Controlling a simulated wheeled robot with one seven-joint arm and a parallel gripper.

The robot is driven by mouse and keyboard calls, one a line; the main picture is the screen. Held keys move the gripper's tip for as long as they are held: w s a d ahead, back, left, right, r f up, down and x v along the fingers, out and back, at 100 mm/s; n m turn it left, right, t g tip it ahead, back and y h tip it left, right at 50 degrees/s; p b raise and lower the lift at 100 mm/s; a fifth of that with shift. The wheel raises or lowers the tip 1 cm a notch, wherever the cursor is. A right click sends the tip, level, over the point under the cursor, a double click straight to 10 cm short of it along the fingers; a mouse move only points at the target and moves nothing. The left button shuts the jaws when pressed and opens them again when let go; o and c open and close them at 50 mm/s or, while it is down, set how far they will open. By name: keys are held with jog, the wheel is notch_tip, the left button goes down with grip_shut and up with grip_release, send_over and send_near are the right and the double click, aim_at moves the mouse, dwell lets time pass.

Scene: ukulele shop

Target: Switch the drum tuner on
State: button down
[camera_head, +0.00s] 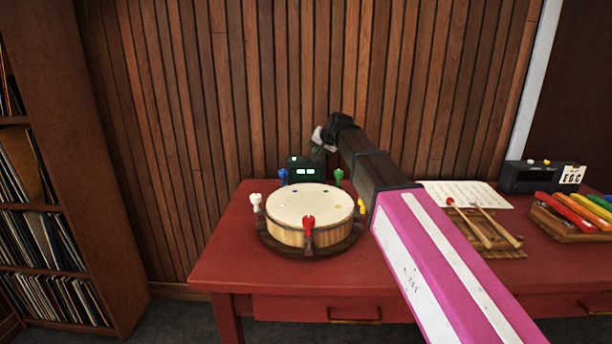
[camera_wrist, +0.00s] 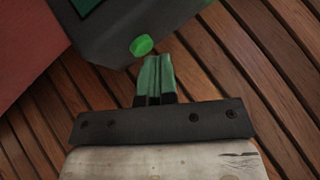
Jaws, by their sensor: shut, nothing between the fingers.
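The drum tuner (camera_head: 306,163) is a small dark box behind the drum at the back of the red table. Its front has a dark greenish screen with small pale marks. In the wrist view its dark casing (camera_wrist: 108,40) fills the upper left, with a round green button (camera_wrist: 142,46) near its edge. My gripper (camera_wrist: 154,62) is shut and empty, its green fingertips just beside the button. I cannot tell whether they touch it. In the head view my gripper (camera_head: 321,141) is above and slightly right of the tuner, and the fingertips are hard to make out.
A round drum (camera_head: 308,205) with coloured pegs stands in front of the tuner. To the right are a paper sheet (camera_head: 462,193), mallets (camera_head: 480,225), another dark device (camera_head: 537,178) and a coloured xylophone (camera_head: 570,212). A slatted wood wall (camera_head: 230,100) is close behind.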

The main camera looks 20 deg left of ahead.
jog(key=shift+r, duration=0.35)
jog(key=shift+r, duration=3)
